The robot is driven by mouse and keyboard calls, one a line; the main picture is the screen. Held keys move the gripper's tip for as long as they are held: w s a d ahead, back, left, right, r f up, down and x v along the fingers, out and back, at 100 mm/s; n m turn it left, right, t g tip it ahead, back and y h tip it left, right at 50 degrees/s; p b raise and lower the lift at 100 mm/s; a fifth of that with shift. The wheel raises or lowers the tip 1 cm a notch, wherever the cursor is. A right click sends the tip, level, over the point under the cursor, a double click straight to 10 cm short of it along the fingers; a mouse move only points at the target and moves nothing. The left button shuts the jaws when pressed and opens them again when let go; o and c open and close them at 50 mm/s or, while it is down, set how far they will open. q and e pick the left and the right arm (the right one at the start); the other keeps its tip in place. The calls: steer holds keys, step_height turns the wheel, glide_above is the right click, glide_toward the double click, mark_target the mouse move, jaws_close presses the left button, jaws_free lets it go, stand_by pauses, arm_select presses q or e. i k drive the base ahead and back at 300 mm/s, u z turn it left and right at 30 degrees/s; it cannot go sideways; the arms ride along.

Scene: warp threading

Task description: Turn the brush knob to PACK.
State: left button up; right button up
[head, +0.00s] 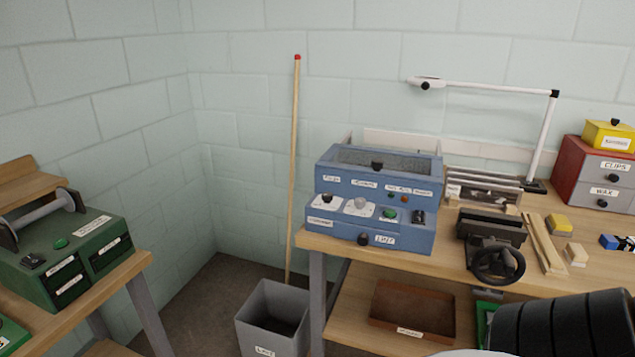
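A blue machine (375,215) stands at the left end of the right-hand bench. Its sloped front panel carries a black knob (327,199) on a white plate at the left and a pale grey knob (361,202) on a white plate beside it. A green button (389,212) and a black switch (418,216) sit farther right. The small labels are too blurred to read, so I cannot tell which knob is the brush knob or where it points. Neither of my grippers shows.
A vise with a handwheel (498,262) stands right of the blue machine. A grey bin (272,318) and a red-tipped pole (294,160) stand left of the bench. A green machine (65,248) sits on the left bench. A dark ribbed shape covers the lower right.

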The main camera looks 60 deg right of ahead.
mark_target(327, 197)
steer(key=z, duration=0.65)
steer(key=i, duration=0.75)
steer(key=z, duration=0.75)
